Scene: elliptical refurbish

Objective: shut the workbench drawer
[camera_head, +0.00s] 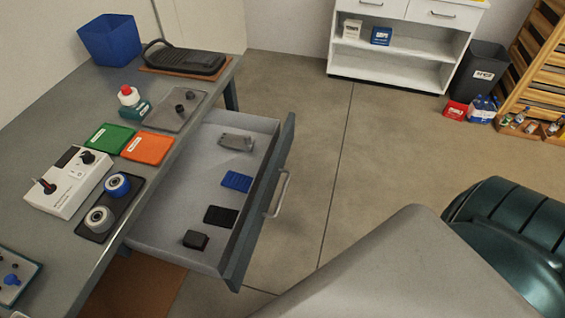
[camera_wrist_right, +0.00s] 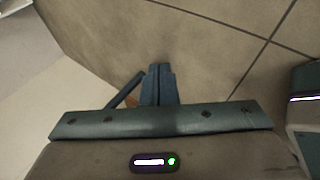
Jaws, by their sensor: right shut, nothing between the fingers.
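The workbench drawer (camera_head: 157,234) is pulled out from the grey workbench (camera_head: 62,119) in the head view. Its front panel (camera_head: 262,199) carries a pale bar handle (camera_head: 279,194). Inside lie a grey metal part (camera_head: 236,142), a blue pad (camera_head: 237,181), a black pad (camera_head: 221,216) and a small dark block (camera_head: 195,240). My right gripper (camera_wrist_right: 158,70) shows in the right wrist view, fingers together and empty above the floor. The drawer cannot be made out there, so their distance is unclear. My left gripper is not in view.
The bench top holds a blue bin (camera_head: 110,40), a white control box (camera_head: 70,182), green (camera_head: 108,138) and orange (camera_head: 147,147) pads, and a dark tray (camera_head: 98,237) with two rolls. A white cabinet (camera_head: 396,68) stands at the back. Floor (camera_head: 335,150) right of the drawer is clear.

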